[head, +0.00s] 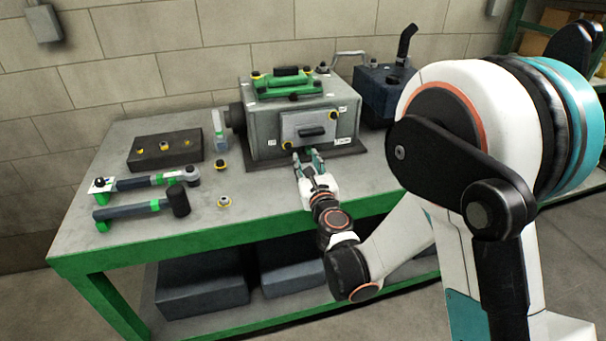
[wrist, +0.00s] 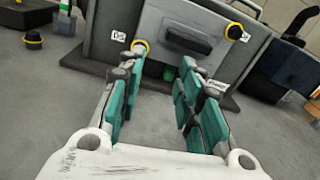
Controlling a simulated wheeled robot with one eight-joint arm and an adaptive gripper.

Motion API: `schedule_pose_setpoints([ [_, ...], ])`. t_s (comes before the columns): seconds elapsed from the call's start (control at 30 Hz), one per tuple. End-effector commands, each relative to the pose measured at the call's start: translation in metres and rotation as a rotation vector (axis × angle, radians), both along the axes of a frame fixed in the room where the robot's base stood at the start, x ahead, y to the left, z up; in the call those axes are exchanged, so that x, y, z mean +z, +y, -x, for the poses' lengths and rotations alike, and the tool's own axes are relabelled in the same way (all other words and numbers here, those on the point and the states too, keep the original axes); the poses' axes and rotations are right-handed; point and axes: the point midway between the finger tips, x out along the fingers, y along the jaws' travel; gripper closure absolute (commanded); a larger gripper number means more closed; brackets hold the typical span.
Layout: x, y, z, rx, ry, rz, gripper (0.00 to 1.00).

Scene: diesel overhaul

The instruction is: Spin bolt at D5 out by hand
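The grey engine block (head: 258,128) stands on the bench with a cover plate (head: 303,128) and dark handle on its front. A yellow-ringed bolt (head: 288,146) sits at the plate's lower left. In the wrist view this bolt (wrist: 140,47) is beside a small white label (wrist: 118,36) that seems to read D5. My gripper (head: 307,156) is in front of the block's lower front. In the wrist view its fingers (wrist: 158,70) are spread with nothing held between them; the left fingertip is just below the bolt in the picture. Whether they touch cannot be told.
Another yellow-ringed bolt (wrist: 234,31) is at the plate's right. A dark holder (head: 165,150), ratchet (head: 145,181), mallet (head: 140,205) and two loose bolts lie on the left of the bench (head: 260,199). A blue unit (head: 377,96) stands behind right.

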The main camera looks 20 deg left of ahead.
Motion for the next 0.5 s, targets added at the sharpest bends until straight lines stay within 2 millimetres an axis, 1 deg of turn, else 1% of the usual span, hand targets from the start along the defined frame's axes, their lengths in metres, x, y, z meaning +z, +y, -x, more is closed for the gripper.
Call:
schedule_pose_setpoints([
  [0.03, -0.012, 0.011, 0.004, 0.025, -0.035, 0.058, 0.68],
  [0.13, -0.020, 0.024, 0.009, 0.054, -0.083, 0.137, 0.68],
  [0.27, -0.021, 0.029, 0.007, 0.064, -0.099, 0.163, 0.68],
  [0.5, -0.019, 0.040, -0.012, 0.062, -0.097, 0.161, 0.68],
])
